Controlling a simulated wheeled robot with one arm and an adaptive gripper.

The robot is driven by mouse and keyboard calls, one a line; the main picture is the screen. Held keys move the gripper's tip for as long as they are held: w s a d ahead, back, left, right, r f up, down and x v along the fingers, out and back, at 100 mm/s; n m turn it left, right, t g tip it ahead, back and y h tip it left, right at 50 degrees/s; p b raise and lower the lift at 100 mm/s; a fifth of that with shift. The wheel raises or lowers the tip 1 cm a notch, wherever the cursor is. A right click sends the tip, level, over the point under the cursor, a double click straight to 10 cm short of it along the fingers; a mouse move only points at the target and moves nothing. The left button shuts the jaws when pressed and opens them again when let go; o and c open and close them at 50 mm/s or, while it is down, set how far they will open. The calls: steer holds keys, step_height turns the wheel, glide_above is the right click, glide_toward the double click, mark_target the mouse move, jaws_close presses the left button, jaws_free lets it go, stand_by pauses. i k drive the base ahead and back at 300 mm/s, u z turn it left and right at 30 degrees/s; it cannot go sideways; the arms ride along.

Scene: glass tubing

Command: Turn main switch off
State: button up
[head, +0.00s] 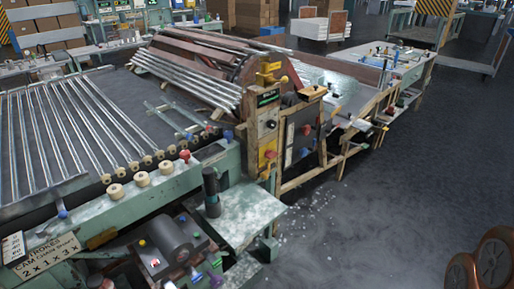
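An upright brown control post (255,120) stands at the middle of the machine in the head view. It carries a dark green label plate (268,97), a small dark round dial (270,125) and a yellow plate with a red part (269,156). The red-and-yellow part looks like a switch, but I cannot tell whether it is the main switch or how it is set. My gripper is not in view.
The green machine bench (240,215) with rows of glass tubes (70,130) fills the left. A black cylinder (211,192) stands at its front. Brown round parts (492,263) show at the lower right. Open dark floor (400,225) lies right of the machine.

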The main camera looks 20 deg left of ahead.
mark_target(270, 155)
steer(key=u, duration=0.8)
steer(key=i, duration=0.85)
steer(key=u, duration=0.85)
